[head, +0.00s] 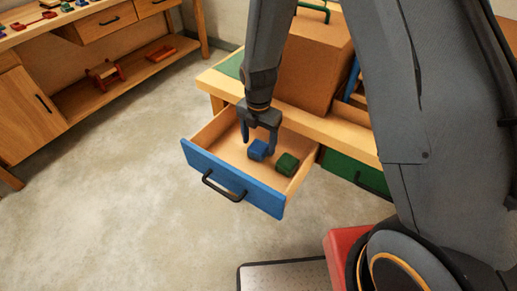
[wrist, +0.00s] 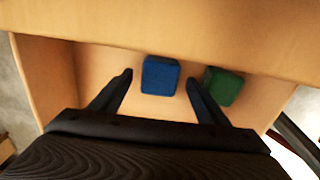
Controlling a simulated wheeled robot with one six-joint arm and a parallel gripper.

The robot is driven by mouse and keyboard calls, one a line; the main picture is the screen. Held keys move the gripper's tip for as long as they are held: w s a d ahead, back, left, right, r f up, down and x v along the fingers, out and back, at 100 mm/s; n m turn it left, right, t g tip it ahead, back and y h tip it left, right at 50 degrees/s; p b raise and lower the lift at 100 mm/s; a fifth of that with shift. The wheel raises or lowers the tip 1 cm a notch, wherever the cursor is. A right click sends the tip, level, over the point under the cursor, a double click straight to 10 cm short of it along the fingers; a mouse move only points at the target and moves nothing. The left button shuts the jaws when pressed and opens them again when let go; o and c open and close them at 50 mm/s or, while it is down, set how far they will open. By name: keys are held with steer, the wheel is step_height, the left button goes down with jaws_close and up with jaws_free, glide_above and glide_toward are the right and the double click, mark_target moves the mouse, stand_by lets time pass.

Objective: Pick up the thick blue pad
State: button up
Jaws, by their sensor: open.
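The thick blue pad (head: 257,149) lies on the floor of an open drawer (head: 214,144). In the wrist view the blue pad (wrist: 160,76) shows as a squarish block, ahead of and between my fingertips. My gripper (head: 258,144) is open and points down into the drawer, and in the head view its fingers show on both sides of the pad. In the wrist view my gripper (wrist: 160,78) is empty, with a gap on each side of the pad. I cannot tell how far above the drawer floor the fingertips are.
A green block (head: 287,163) lies to the right of the pad, close to my right finger in the wrist view. The drawer has a blue front (head: 232,182) with a black handle. A large brown box (head: 312,65) stands on the bench behind. Open floor lies to the left.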

steer(key=shift+f, duration=1.35)
steer(key=c, duration=1.1)
steer(key=shift+r, duration=0.2)
